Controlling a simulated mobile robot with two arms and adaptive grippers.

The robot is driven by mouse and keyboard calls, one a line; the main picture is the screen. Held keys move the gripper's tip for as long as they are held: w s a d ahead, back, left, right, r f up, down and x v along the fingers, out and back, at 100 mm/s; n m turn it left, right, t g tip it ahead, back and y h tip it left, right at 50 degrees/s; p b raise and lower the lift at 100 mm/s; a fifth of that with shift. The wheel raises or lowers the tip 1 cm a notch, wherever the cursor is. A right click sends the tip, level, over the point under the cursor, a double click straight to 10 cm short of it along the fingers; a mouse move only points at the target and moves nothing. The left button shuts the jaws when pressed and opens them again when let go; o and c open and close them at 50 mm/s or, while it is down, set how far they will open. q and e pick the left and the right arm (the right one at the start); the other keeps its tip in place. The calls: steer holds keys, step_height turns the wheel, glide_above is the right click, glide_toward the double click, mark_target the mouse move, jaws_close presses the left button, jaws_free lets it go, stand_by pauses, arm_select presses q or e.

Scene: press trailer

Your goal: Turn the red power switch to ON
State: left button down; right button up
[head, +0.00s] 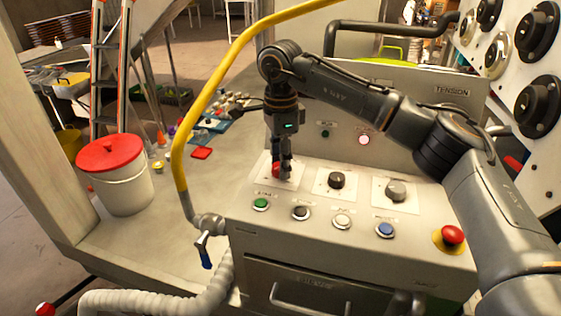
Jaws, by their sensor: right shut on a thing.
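The red power switch (276,170) is the leftmost of three rotary knobs on the sloped top of the control panel (300,237). My right gripper (284,170) comes down on it from above and is shut on it. The fingers cover most of the knob, so its pointer and the ON mark cannot be read. My left gripper is not in view.
A black knob (337,180) and a grey knob (396,190) sit to the right. Green (261,204), black, white and blue (386,229) buttons line the front, with a red emergency stop (452,235) at right. A yellow rail (192,122) rises at left.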

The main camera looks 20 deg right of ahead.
steer(key=shift+m, duration=1.5)
steer(key=o, duration=1.2)
steer(key=shift+c, duration=0.2)
steer(key=shift+r, duration=0.2)
step_height(320, 180, up, 12)
steer(key=shift+f, duration=0.15)
steer(key=shift+f, duration=0.15)
